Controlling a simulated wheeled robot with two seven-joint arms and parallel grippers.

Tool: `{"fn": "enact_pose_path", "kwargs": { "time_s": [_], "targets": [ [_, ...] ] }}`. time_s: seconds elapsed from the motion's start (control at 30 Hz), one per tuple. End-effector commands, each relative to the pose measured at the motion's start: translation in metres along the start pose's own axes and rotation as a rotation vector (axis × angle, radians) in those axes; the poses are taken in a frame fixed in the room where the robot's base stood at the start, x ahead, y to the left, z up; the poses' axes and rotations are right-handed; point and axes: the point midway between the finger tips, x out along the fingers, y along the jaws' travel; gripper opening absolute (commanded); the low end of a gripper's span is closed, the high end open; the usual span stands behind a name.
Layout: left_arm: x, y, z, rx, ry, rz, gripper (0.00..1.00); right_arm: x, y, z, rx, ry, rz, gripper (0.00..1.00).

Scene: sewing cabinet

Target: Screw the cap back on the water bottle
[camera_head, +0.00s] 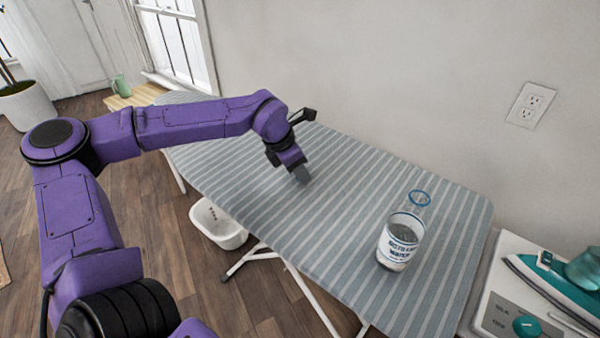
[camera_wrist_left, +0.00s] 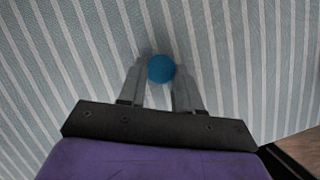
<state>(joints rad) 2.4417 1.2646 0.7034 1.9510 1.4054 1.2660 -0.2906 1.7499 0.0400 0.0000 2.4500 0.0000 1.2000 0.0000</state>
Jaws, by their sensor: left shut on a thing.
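The water bottle (camera_head: 400,240) stands upright on the striped ironing board, right of the middle in the head view. It is clear with a white label and an open neck ringed in blue. My left gripper (camera_head: 302,174) is over the board, to the left of the bottle and well apart from it. In the left wrist view, my left gripper (camera_wrist_left: 160,75) is shut on a round blue cap (camera_wrist_left: 160,68) held between its fingertips. The cap cannot be made out in the head view. My right gripper is not in view.
The ironing board (camera_head: 330,250) is otherwise bare. A steam iron (camera_head: 556,285) rests on a white base at the lower right. A white basket (camera_head: 218,224) sits on the floor below the board. A wall with an outlet (camera_head: 530,105) runs behind.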

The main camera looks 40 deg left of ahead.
Motion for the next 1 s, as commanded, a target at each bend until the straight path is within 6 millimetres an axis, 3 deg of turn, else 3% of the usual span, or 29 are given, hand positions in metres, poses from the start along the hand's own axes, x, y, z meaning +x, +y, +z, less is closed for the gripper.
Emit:
{"fn": "enact_pose_path", "kwargs": {
  "time_s": [0.3,0.43,0.9,1.0],
  "targets": [
    [-0.062,0.000,0.027,0.000,-0.005,0.003,0.06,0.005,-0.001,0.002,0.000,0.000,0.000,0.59],
    [-0.079,0.000,0.033,0.000,-0.002,0.002,0.06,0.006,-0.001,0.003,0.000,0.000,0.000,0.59],
    [-0.085,-0.001,0.036,0.005,-0.001,-0.002,0.06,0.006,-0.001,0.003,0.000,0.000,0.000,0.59],
    [-0.082,-0.004,0.035,0.080,0.000,-0.035,0.06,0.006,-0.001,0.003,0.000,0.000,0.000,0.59]
  ]
}}
